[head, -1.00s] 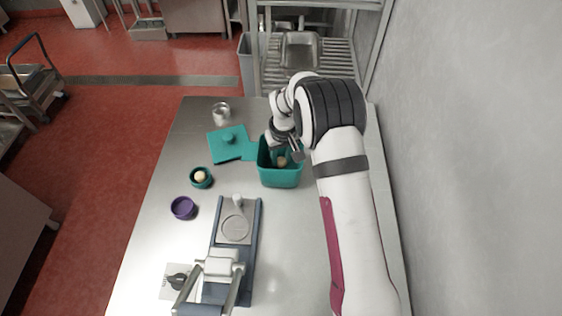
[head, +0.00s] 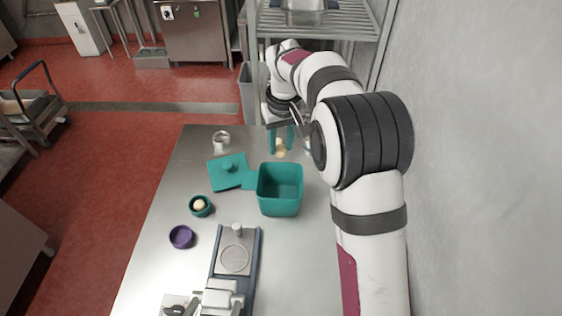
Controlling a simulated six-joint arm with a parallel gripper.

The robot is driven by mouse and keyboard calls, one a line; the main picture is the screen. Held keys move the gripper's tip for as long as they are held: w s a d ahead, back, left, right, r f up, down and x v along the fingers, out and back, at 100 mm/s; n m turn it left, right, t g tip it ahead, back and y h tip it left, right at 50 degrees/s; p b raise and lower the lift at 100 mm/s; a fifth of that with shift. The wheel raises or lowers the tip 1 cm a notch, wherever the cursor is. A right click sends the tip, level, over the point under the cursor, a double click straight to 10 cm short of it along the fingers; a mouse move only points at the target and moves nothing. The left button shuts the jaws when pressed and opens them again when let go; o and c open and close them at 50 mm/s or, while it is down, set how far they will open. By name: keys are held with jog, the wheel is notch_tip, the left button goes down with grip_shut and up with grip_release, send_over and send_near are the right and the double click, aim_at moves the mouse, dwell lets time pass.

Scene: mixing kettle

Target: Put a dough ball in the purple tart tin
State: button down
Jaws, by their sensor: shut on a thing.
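The purple tart tin (head: 181,237) stands on the left side of the steel table, with no dough visible in it. A teal tart tin (head: 191,209) just behind it holds a pale dough ball (head: 200,204). My gripper (head: 281,143) is beyond the teal tub at the far end of the table. Its teal fingers are shut on another pale dough ball (head: 280,149), partly hidden between them. The open teal tub (head: 281,208) stands in front of my gripper, and I see no dough in its visible part.
The teal lid (head: 229,176) lies left of the tub. A metal cup (head: 221,140) stands at the far left. A press with a round plate (head: 236,257) fills the near middle. A wall rises on the right.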

jog(key=shift+a+r, duration=0.25)
jog(key=shift+r, duration=0.15)
jog(key=shift+s+a+f+n+y, duration=0.1)
jog(key=shift+s+a+f+n, duration=0.9)
jog(key=shift+s+a+f, duration=2.25)
jog(key=shift+s+a+f+n+y, duration=0.1)
jog(key=shift+s+a+f+n, duration=1.3)
jog(key=shift+a, duration=3.4)
jog(key=shift+s+a+f+n+y, duration=0.1)
jog(key=shift+s+a+f+n, duration=0.5)
jog(key=shift+s+a+f, duration=2.85)
jog(key=shift+w+a+r, duration=0.25)
jog(key=shift+a+r, duration=0.25)
grip_release()
